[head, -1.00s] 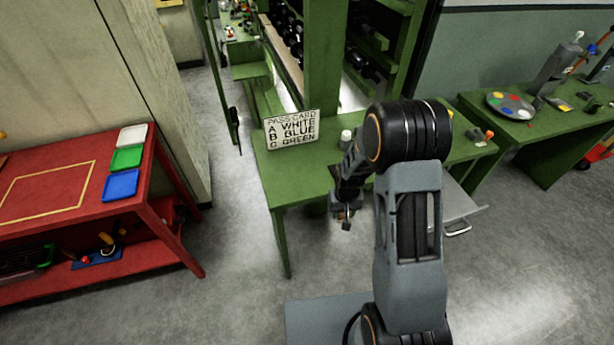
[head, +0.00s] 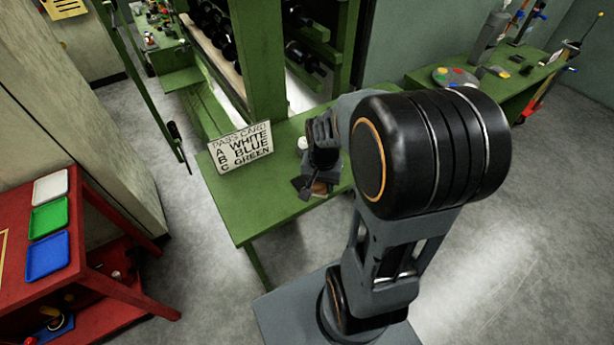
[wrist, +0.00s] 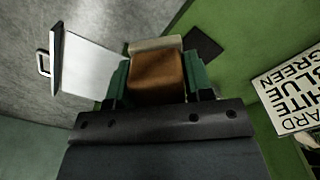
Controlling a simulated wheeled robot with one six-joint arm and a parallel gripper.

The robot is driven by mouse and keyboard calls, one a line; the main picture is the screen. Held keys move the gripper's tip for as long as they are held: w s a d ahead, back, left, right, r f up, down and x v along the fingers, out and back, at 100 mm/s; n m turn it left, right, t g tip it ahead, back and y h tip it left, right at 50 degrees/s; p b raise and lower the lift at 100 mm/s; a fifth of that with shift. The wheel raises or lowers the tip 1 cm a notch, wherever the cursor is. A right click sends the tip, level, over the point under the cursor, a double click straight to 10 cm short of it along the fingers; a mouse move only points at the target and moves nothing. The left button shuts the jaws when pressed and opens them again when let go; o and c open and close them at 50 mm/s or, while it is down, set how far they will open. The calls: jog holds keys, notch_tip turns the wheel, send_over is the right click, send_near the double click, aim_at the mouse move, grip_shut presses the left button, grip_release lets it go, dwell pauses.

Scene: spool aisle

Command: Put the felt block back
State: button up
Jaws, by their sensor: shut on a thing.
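My gripper shows in the wrist view (wrist: 158,82), its green-lined fingers shut on a brown block with a pale beige layer at its far side (wrist: 157,72), which I take for the felt block. In the head view my gripper (head: 318,188) is over the green table (head: 225,205), near its front edge, with a small brown part of the block visible. A dark square patch (wrist: 203,46) lies on the green tabletop just beyond the block in the wrist view. I cannot tell how high the block is above the table.
A card stand (head: 240,148) reading A white, B blue, C green stands left of my gripper. A small white-topped bottle (head: 303,143) is close behind it. An open drawer (wrist: 95,70) juts out in the wrist view. A red table (head: 75,200) with coloured trays is at left.

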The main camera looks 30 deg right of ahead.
jog(key=w+f, duration=0.2)
jog(key=w, duration=0.1)
jog(key=w+d+f+p, duration=0.1)
jog(key=w+f, duration=0.2)
jog(key=w, duration=0.1)
jog(key=w+d+f+p, duration=0.1)
jog(key=w+f, duration=0.2)
jog(key=shift+w, duration=0.3)
jog(key=shift+w+d+f, duration=0.1)
jog(key=shift+w+f, duration=0.2)
jog(key=shift+f, duration=0.2)
jog(key=shift+f+p, duration=0.65)
jog(key=shift+f, duration=0.8)
jog(key=shift+f, duration=0.15)
jog(key=o, duration=0.9)
